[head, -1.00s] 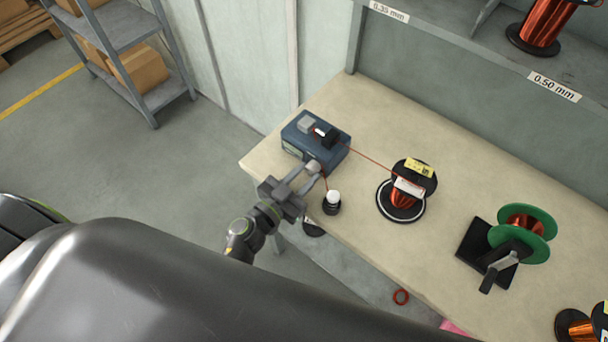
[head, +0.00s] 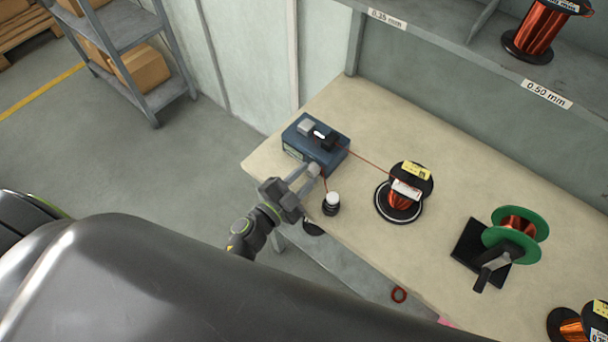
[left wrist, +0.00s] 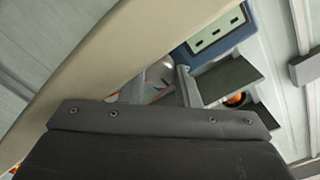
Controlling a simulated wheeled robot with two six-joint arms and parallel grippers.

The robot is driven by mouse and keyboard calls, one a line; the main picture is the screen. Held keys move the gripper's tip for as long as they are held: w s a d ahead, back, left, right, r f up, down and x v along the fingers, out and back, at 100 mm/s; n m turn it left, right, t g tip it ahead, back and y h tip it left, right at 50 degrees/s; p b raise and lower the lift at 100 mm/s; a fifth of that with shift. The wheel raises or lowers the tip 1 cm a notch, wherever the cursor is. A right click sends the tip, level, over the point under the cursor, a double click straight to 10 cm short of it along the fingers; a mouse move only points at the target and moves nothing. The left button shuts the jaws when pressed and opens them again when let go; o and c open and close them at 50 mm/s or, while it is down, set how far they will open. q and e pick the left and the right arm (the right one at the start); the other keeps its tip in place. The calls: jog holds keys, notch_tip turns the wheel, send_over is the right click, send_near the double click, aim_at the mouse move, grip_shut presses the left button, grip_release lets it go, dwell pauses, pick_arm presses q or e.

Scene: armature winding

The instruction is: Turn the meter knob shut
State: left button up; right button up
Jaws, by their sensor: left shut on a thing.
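The blue meter (head: 300,153) stands on the near left corner of the workbench, with a grey block and a black block on top. The left wrist view shows part of its blue body and pale front panel (left wrist: 215,32). My left gripper (head: 313,172) is at the meter's near side, shut on the light grey meter knob (head: 314,168). The fingers hide most of the knob, so its turn angle cannot be read. In the left wrist view the fingers lie below the meter panel. My right gripper is not in view.
A red wire runs from the meter to a black copper spool (head: 403,190). A small white-topped black piece (head: 331,203) stands close right of my left gripper. A green spool (head: 516,234) on a black stand is further right. The workbench (head: 400,140) is clear behind the spools.

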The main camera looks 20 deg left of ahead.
pick_arm(q)
jog(key=m, duration=0.3)
jog(key=shift+m, duration=0.4)
jog(key=m, duration=0.3)
jog(key=m+b, duration=0.1)
jog(key=m, duration=0.3)
jog(key=m+b, duration=0.1)
jog(key=m, duration=0.2)
jog(key=shift+m, duration=0.3)
jog(key=m+b, duration=0.1)
jog(key=m, duration=0.2)
jog(key=shift+m+y, duration=0.3)
jog(key=m+b, duration=0.1)
jog(key=m, duration=0.2)
jog(key=shift+s+m+b, duration=0.1)
jog(key=shift+m+b, duration=0.2)
jog(key=shift+b, duration=0.05)
jog(key=m+b, duration=0.1)
jog(key=m, duration=0.2)
jog(key=shift+d+b, duration=0.1)
jog(key=shift+b, duration=0.2)
jog(key=shift+m+b, duration=0.65)
jog(key=shift+m, duration=0.95)
